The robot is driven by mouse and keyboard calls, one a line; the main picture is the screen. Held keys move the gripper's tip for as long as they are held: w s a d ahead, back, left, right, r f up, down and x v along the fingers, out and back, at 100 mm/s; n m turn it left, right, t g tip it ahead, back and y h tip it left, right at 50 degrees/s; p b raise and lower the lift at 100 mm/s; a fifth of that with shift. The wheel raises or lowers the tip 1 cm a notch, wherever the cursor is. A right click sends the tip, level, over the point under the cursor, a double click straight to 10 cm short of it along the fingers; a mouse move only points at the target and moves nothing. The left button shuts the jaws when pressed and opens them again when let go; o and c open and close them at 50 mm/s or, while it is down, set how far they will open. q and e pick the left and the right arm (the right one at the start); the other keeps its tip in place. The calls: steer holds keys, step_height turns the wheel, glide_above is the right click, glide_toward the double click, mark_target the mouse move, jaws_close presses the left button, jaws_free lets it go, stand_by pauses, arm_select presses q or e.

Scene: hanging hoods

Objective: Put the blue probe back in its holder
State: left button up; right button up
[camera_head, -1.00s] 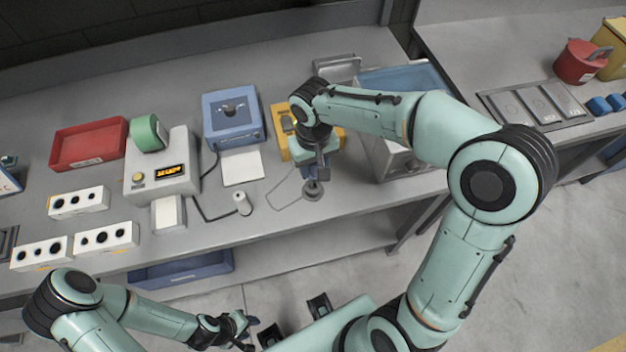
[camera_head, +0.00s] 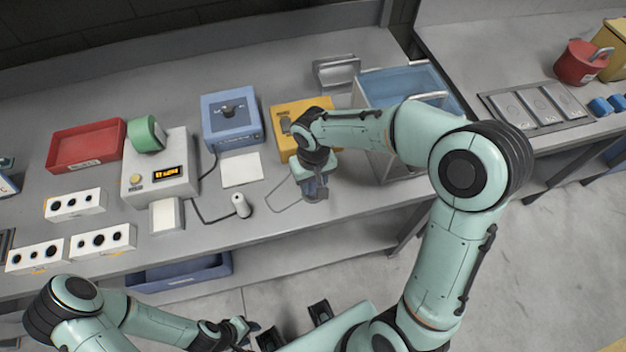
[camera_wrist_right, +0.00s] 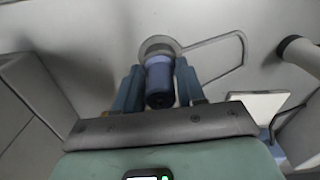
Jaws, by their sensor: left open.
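The blue probe (camera_wrist_right: 159,82) is a short blue cylinder with a dark end in the right wrist view. A grey round part shows at its far end, against the table. My right gripper (camera_wrist_right: 160,80) has one finger on each side of it; whether both fingers press on it I cannot tell. In the head view my right gripper (camera_head: 316,194) is low over the table and mostly hides the probe. A blue box (camera_head: 232,138) with a dark recess on top stands to its left and back. My left gripper (camera_head: 249,331) is open and empty in front of the bench.
A yellow box (camera_head: 278,116) stands behind my right gripper and a clear blue-lidded case (camera_head: 402,82) to its right. A white device (camera_head: 184,184) with a corded white piece (camera_head: 241,205) stands left. A thin wire loop (camera_head: 283,207) lies near the probe.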

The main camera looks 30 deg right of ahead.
steer(key=o, duration=0.4)
steer(key=shift+c, duration=0.2)
steer(key=shift+r, duration=0.2)
arm_select(q)
steer(key=shift+w+r+p, duration=0.7)
steer(key=shift+r+p, duration=0.15)
steer(key=shift+r, duration=0.2)
arm_select(e)
step_height(320, 180, up, 12)
